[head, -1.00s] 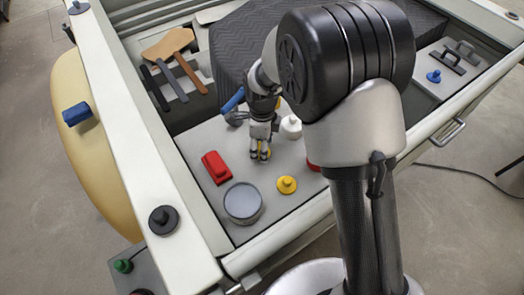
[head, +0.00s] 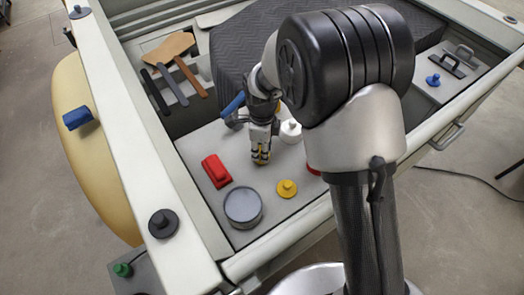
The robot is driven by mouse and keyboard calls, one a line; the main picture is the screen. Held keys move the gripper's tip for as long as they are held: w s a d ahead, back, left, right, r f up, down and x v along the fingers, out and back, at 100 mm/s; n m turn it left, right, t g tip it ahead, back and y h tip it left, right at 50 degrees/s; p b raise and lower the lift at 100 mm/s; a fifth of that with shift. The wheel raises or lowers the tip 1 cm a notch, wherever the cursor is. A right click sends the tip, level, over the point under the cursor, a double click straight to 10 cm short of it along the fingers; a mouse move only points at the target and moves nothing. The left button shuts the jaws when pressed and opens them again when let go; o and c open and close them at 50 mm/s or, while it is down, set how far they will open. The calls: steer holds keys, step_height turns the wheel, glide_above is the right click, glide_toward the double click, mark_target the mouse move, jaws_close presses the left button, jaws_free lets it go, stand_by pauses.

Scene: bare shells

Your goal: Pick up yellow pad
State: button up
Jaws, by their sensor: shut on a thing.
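My gripper (head: 261,157) points down over the grey tray floor (head: 205,142), to the right of the red pad. A separate yellow round pad with a knob (head: 287,188) lies nearer, below and right of my gripper.
A red pad with a raised grip (head: 216,171) and a grey tin (head: 243,207) stand left of the round yellow pad. A white knobbed piece (head: 291,131) is close right of my gripper. A blue-handled tool (head: 232,104) lies behind. The hull's pale rim (head: 141,150) encloses this area.

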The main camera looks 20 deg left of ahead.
steer(key=shift+r, duration=0.4)
steer(key=shift+c, duration=1.3)
step_height(320, 180, up, 19)
steer(key=p, duration=0.4)
steer(key=shift+r, duration=0.1)
jaws_close()
steer(key=o, duration=0.5)
jaws_free()
steer(key=c, duration=0.4)
steer(key=shift+o, duration=0.2)
